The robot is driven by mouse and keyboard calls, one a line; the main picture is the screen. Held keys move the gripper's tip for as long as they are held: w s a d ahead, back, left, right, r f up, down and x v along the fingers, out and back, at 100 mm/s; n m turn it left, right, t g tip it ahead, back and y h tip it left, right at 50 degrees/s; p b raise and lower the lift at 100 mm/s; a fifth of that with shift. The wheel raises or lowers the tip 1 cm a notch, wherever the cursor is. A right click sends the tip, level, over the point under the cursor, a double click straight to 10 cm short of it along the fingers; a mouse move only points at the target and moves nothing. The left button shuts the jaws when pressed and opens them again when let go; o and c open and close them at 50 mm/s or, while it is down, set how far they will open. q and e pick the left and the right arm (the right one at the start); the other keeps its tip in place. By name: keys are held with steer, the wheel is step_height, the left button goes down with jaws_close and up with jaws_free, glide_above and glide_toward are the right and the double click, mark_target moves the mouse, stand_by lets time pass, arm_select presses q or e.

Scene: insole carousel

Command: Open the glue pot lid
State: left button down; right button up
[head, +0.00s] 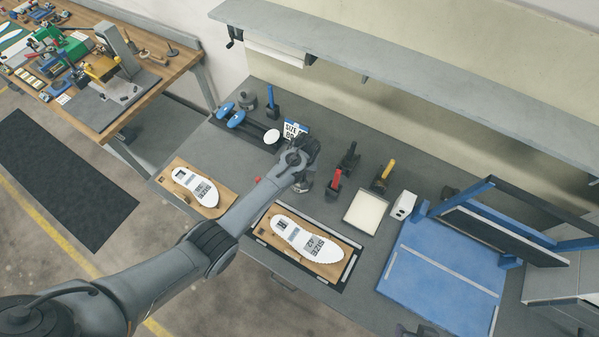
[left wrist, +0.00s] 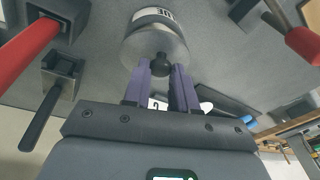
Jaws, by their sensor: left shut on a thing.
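The glue pot (left wrist: 152,20) is a pale cylinder with a partly visible dark-lettered label. In the left wrist view its grey lid (left wrist: 140,50) faces me, with a round black knob (left wrist: 162,64) in the middle. My left gripper (left wrist: 161,72) has its two purple fingers closed around the knob. In the head view my left gripper (head: 306,178) is over the bench, and the pot shows only in part below it, mostly hidden. I cannot tell whether the lid is apart from the pot. My right gripper is not in view.
A red-handled tool (head: 333,186) and a yellow-handled tool (head: 383,175) stand close right of the gripper. A size sign (head: 292,130) stands behind it. An insole board (head: 338,265) lies in front. A white tray (head: 366,212) and a blue panel (head: 430,285) lie right.

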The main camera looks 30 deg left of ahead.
arm_select(q)
steer(key=shift+w+d+r+g+b, duration=0.15)
steer(key=shift+w+g+b, duration=0.35)
steer(key=shift+b, duration=0.6)
steer(key=shift+w+a+r+g+b, duration=0.15)
steer(key=shift+w+g+b, duration=0.1)
steer(key=shift+g+b, duration=0.6)
steer(key=shift+w+d+r+g+b, duration=0.15)
steer(key=shift+w+g+b, duration=0.25)
steer(key=shift+b, duration=0.9)
steer(key=shift+w+r+g+b, duration=0.2)
steer(key=shift+r+g+b, duration=0.15)
steer(key=shift+b, duration=0.55)
steer(key=c, duration=0.9)
jaws_free()
steer(key=shift+r, duration=0.15)
steer(key=v, duration=1)
steer(key=shift+r, duration=0.25)
steer(key=shift+w+d, duration=0.1)
